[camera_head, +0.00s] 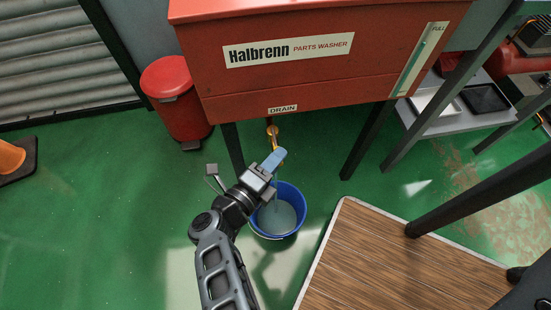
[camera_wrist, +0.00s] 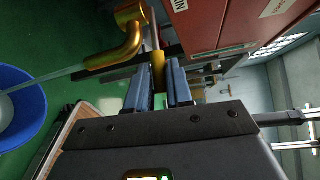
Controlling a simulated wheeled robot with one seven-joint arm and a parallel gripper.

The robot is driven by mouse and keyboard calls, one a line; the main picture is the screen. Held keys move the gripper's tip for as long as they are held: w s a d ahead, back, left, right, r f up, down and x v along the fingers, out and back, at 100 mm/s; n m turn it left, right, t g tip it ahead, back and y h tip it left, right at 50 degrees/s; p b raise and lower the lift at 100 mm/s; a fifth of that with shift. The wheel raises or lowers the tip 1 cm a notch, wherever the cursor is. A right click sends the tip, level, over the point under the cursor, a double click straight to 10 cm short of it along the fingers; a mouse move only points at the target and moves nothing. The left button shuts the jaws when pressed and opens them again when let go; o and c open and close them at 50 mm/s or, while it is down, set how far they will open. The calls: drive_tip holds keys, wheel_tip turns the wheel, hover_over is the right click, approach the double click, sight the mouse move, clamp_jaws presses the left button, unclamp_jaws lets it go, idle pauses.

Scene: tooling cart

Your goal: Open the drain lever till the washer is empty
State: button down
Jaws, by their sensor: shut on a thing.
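The red parts washer (camera_head: 300,80) carries a DRAIN label and a level gauge (camera_head: 418,60) marked FULL at its top; I cannot read the level clearly. The brass drain valve (camera_head: 272,130) hangs beneath it. In the wrist view its curved spout (camera_wrist: 122,48) lets out a pale stream (camera_wrist: 60,75) towards the blue bucket (camera_wrist: 22,105). My gripper (camera_head: 277,158), with blue fingers, is at the valve, shut on the yellow drain lever (camera_wrist: 158,72). The lever is mostly hidden in the head view. The bucket also shows there (camera_head: 302,208), below my gripper, with greyish liquid inside.
A wood-topped table (camera_head: 390,265) stands at the lower right. Dark washer legs (camera_head: 368,140) stand right of the valve. A red bin (camera_head: 180,105) is at the left, and an orange cone (camera_head: 10,158) is at the far left. Green floor between them is clear.

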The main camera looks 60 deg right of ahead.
drive_tip(key=shift+a+f, duration=0.1)
drive_tip(key=c, duration=1.1)
unclamp_jaws()
drive_tip(key=w+a+r, duration=0.1)
drive_tip(key=a, duration=0.6)
drive_tip(key=shift+a, duration=0.35)
drive_tip(key=shift+r, duration=0.1)
